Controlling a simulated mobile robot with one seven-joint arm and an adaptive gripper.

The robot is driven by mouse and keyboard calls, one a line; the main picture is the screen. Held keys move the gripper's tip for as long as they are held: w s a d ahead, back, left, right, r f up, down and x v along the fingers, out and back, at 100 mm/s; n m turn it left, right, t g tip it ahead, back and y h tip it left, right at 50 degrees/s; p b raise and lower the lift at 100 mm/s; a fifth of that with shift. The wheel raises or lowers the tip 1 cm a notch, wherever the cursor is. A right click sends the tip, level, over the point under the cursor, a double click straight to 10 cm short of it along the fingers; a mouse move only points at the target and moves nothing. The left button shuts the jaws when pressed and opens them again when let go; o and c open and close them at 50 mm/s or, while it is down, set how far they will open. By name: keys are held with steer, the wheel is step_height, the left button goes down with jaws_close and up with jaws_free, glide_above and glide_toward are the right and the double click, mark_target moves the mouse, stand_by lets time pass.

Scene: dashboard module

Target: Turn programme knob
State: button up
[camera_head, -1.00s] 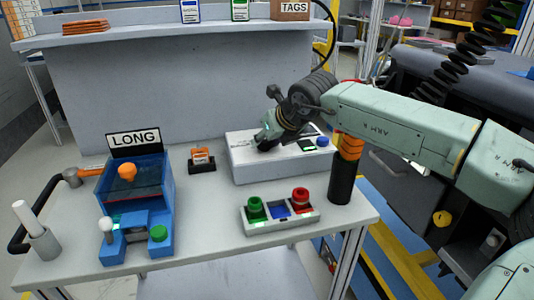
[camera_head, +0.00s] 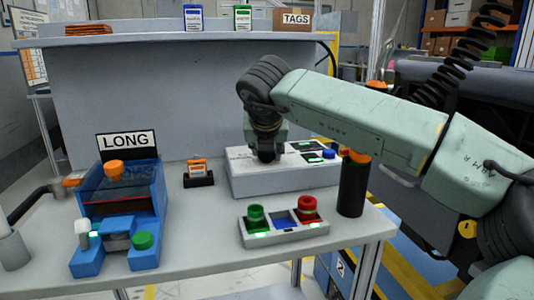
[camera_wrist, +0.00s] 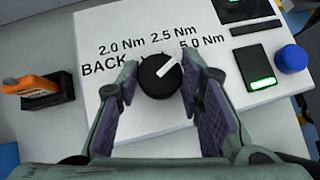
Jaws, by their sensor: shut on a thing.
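The programme knob (camera_wrist: 156,80) is a round black dial on a white box (camera_wrist: 215,22), seen between my fingers in the wrist view. My gripper (camera_wrist: 160,76) is shut on the knob, one purple-padded finger on each side. In the head view my gripper (camera_head: 266,152) points down onto the left part of the white box (camera_head: 285,180), and the knob is hard to make out there.
A blue button (camera_wrist: 291,58) and a green-lit display (camera_wrist: 258,70) are on the box's right. An orange item in a black holder (camera_head: 198,174) stands left of it. A button strip (camera_head: 285,232) lies in front, a black cylinder (camera_head: 352,190) at right, a blue "LONG" fixture (camera_head: 125,205) at left.

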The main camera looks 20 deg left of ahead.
stand_by(0.3)
steer(key=o, duration=1.1)
steer(key=v, duration=1.2)
